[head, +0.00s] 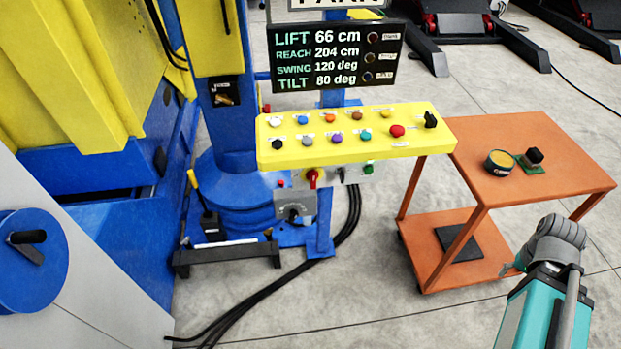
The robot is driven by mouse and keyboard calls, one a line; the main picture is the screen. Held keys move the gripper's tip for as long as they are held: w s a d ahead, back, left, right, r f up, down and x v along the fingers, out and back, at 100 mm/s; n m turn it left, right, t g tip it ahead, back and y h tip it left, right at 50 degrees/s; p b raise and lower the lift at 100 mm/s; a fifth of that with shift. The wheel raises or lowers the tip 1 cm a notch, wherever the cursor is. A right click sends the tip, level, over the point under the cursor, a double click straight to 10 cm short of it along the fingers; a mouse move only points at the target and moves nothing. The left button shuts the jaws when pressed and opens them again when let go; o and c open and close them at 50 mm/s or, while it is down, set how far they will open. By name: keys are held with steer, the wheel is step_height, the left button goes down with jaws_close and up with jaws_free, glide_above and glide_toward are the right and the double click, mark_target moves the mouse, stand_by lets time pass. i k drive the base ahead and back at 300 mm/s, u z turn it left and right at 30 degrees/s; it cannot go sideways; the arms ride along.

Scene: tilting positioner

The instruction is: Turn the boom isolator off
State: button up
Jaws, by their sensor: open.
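A yellow control panel (356,148) stands in the middle of the head view, with coloured buttons and a black knob (431,120). Under it, a red rotary handle (313,177) on a grey box points roughly up and down. A dark rotary switch (293,213) sits on a grey box lower left, with a small red part above it. The labels are too small to read, so I cannot tell which is the boom isolator. My arm shows at the lower right, well apart from the panel; I cannot make out my gripper's fingers.
A display (337,56) reads lift 66 cm, reach 204 cm, swing 120 deg, tilt 80 deg. An orange cart (560,180) with a round tin (499,163) stands right of the panel. Black cables (340,238) run along the floor. Open floor lies in front.

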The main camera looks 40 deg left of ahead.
mark_target(312, 176)
steer(key=u, duration=0.05)
steer(key=k, duration=1.65)
steer(key=u, duration=1.35)
steer(key=i, duration=1)
steer(key=u, duration=0.05)
